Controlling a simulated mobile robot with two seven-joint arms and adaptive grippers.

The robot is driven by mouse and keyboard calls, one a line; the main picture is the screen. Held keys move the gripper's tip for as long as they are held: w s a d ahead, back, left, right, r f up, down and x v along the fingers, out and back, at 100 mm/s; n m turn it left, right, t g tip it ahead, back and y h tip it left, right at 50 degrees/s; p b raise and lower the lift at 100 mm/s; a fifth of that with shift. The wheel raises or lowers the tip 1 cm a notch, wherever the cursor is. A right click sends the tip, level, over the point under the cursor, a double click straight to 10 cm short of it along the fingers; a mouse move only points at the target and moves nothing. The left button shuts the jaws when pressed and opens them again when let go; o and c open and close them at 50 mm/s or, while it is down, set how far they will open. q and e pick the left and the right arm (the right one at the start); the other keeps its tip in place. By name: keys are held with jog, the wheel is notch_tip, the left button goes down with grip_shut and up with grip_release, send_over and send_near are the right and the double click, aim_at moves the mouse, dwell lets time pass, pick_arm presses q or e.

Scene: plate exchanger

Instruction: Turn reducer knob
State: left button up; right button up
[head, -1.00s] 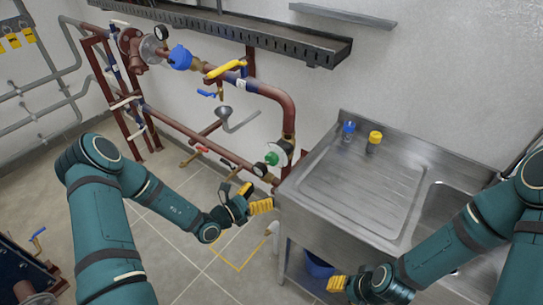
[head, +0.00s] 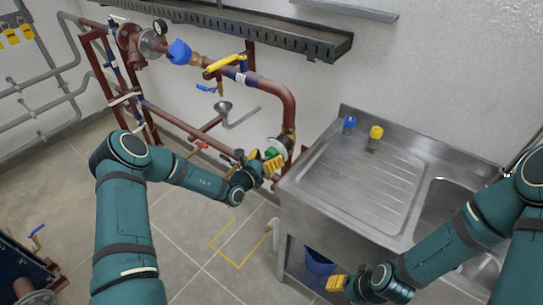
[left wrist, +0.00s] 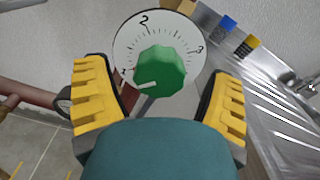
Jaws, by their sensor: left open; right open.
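The green reducer knob (head: 270,153) sits on a white round dial on the red pipe, left of the sink. In the left wrist view the knob (left wrist: 160,72) stands before the dial (left wrist: 130,42) marked 1, 2 and 3. The knob's white pointer bar lies at the lower left, near the 1. My left gripper (head: 262,166) is open at the knob. Its yellow fingers show on either side of the knob in the left wrist view (left wrist: 160,88), with gaps between. My right gripper (head: 337,283) is open and empty in front of the sink cabinet.
Red pipes (head: 275,95) with valves run along the wall. The tiled floor (head: 190,230) is clear.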

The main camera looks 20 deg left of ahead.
pick_arm(q)
jog(key=shift+x, duration=0.8)
jog(key=shift+c, duration=0.3)
jog(key=c, duration=1.1)
jog(key=shift+c, duration=0.2)
jog(key=m+p, duration=0.2)
jog(key=m, duration=0.1)
jog(key=shift+d+r, duration=0.1)
jog(key=m+p, duration=0.1)
jog(key=m, duration=0.1)
jog(key=shift+m, duration=0.3)
jog(key=shift+m+p, duration=0.6)
jog(key=shift+m, duration=0.9)
jog(key=shift+s+f, duration=0.1)
jog(key=shift+f, duration=0.1)
